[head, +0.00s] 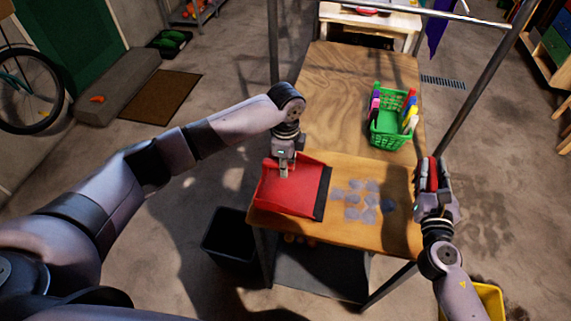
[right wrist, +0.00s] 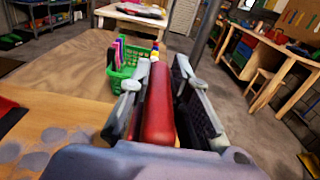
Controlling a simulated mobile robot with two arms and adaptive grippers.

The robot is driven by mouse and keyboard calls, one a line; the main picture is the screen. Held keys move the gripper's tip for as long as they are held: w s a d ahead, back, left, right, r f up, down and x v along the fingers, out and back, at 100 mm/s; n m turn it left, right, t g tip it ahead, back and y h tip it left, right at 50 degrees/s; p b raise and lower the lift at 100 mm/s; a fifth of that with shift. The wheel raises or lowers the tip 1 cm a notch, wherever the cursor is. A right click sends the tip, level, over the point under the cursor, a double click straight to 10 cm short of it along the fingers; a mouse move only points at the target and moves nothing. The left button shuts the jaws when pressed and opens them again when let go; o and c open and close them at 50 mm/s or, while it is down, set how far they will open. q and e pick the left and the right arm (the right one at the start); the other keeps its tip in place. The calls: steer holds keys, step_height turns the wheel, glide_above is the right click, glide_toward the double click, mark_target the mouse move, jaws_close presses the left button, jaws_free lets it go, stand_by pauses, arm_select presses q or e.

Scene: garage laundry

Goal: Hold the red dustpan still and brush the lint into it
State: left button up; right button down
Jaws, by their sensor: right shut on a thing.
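The red dustpan (head: 285,198) lies on the left front part of the wooden table, its dark lip facing right toward the lint. Several grey lint pieces (head: 352,213) lie flat on the wood just right of that lip; some also show in the right wrist view (right wrist: 55,134). My left gripper (head: 284,172) is down at the dustpan's back part; whether its fingers grip it is unclear. My right gripper (head: 433,172) is shut on a red brush handle (right wrist: 158,110) at the table's right edge, right of the lint. The brush's bristles are hidden.
A green basket (head: 390,136) with coloured bottles stands farther back on the table (head: 335,95). Metal posts (head: 478,85) rise beside the table. A black bin (head: 228,236) stands on the floor at left, and a yellow container (head: 490,297) at lower right.

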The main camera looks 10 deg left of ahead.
arm_select(q)
steer(key=o, duration=0.5)
steer(key=shift+c, duration=0.3)
jaws_close()
stand_by(0.5)
stand_by(1.0)
